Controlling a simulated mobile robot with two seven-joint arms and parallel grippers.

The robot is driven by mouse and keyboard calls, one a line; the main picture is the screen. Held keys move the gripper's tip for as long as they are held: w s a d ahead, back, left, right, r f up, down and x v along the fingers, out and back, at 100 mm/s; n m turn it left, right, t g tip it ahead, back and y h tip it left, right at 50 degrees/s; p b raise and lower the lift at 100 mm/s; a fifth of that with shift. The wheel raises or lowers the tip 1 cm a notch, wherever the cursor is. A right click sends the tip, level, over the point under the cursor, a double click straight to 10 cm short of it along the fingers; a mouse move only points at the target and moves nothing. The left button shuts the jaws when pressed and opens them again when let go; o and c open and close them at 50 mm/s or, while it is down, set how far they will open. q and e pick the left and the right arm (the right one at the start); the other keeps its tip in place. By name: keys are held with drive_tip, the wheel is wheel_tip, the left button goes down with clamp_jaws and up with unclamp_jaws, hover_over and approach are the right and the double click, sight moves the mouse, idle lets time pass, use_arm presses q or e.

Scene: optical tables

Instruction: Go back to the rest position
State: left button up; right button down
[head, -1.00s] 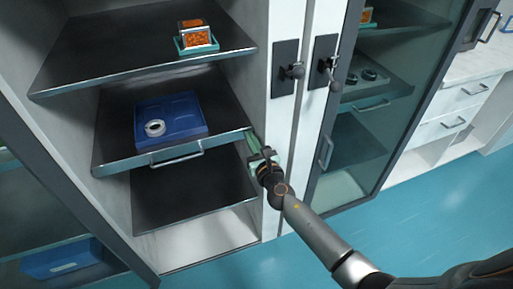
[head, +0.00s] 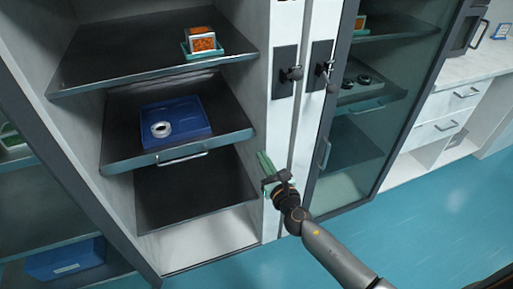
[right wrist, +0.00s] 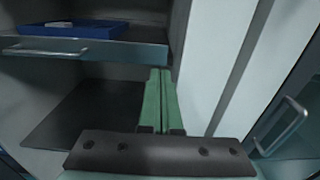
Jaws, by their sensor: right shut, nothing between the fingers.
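My right gripper (head: 264,163) is in front of the open cabinet, beside the right end of the middle shelf (head: 115,150). Its green fingers are together and hold nothing. In the right wrist view the closed fingers (right wrist: 160,75) point up, just right of the shelf's front edge. My left gripper is not in view.
A blue tray (head: 190,138) with a white ring (head: 161,129) sits on the middle shelf. An orange-filled container (head: 202,39) stands on the upper shelf. A glass-door cabinet (head: 358,150) is to the right. Open teal floor (head: 440,215) lies at lower right.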

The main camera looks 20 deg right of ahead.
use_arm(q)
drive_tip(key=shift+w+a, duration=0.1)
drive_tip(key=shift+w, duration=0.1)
use_arm(e)
drive_tip(key=shift+s, duration=2.6)
